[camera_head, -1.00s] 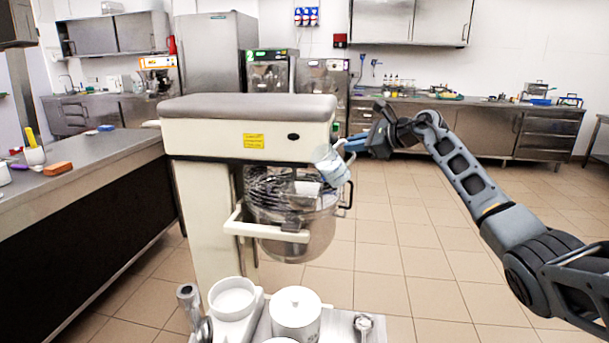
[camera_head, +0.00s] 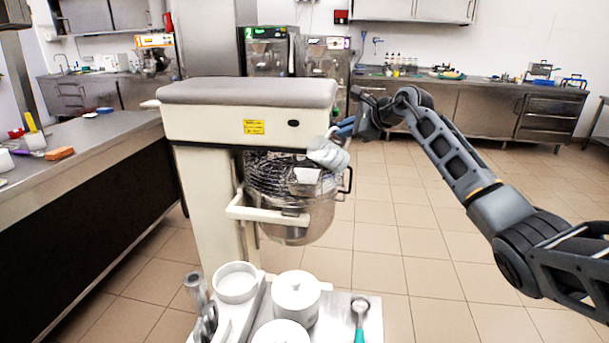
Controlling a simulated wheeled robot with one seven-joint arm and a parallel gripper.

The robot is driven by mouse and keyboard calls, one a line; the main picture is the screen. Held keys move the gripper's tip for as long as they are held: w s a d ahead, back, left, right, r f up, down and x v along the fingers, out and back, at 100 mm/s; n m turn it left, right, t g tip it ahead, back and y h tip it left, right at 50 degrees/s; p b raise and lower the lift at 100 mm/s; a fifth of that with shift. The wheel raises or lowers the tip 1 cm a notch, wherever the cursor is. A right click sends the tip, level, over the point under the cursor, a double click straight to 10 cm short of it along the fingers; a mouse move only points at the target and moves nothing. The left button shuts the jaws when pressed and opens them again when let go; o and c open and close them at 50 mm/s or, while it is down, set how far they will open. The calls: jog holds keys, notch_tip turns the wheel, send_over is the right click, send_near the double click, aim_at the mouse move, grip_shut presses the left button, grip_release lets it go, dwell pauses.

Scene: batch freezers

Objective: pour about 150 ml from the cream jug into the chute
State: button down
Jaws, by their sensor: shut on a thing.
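The pale, translucent-looking cream jug (camera_head: 328,154) is at the right side of the large mixer, just under its head. It is tipped far over, with its mouth end apparently toward the lower left. My gripper (camera_head: 346,130) comes in from the right and is shut on the jug, with blue showing at its fingers. A small pale piece, seemingly the chute (camera_head: 308,175), sits on the wire guard below and left of the jug. I cannot make out a stream of cream or the level inside the jug.
The mixer (camera_head: 248,110) has a steel bowl (camera_head: 305,220) and wire guard. A trolley (camera_head: 340,325) with white pots (camera_head: 296,297) and a teal-handled scoop (camera_head: 359,318) stands in front. A counter (camera_head: 100,150) runs along the left. The floor to the right is clear.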

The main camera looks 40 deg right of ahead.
aim_at(335, 146)
jog(key=shift+w+a+n+g+h+p, duration=0.3)
jog(key=shift+a+n+h+p, duration=0.2)
jog(key=shift+a, duration=0.25)
dwell(0.6)
jog(key=shift+w+a+r+n+g+h+p, duration=0.3)
jog(key=shift+a+r+n+h+p, duration=0.1)
jog(key=shift+r+p, duration=0.15)
dwell(0.9)
jog(key=shift+a+r+p, duration=0.1)
jog(key=shift+r+p, duration=0.15)
jog(key=shift+p, duration=0.05)
